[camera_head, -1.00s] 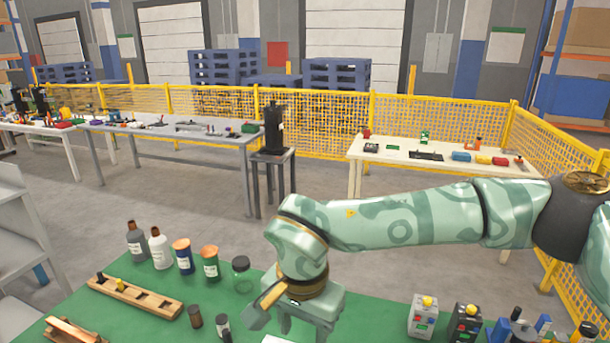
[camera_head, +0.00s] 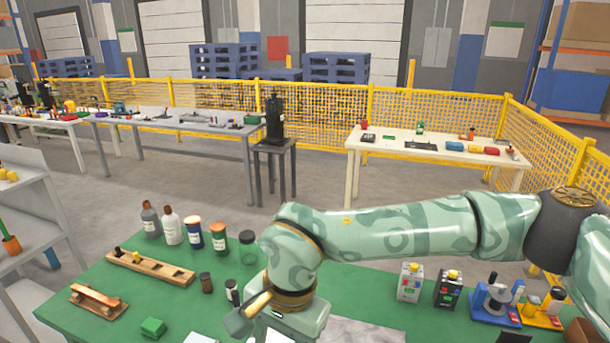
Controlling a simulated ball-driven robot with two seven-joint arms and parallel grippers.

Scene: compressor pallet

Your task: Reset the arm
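My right arm comes in from the right over the green table (camera_head: 375,280). My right gripper's body (camera_head: 285,318) hangs down at the bottom middle of the view. Its fingertips are cut off by the bottom edge, so I cannot tell whether it is open or shut or holds anything. My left gripper is not in view.
Bottles, including a white one (camera_head: 172,226), stand at the table's back left near a wooden rack (camera_head: 150,268). A green block (camera_head: 153,327) lies at the front. Small devices (camera_head: 410,282) and a blue-based stand (camera_head: 494,305) are at the right. A grey shelf (camera_head: 35,210) is at far left.

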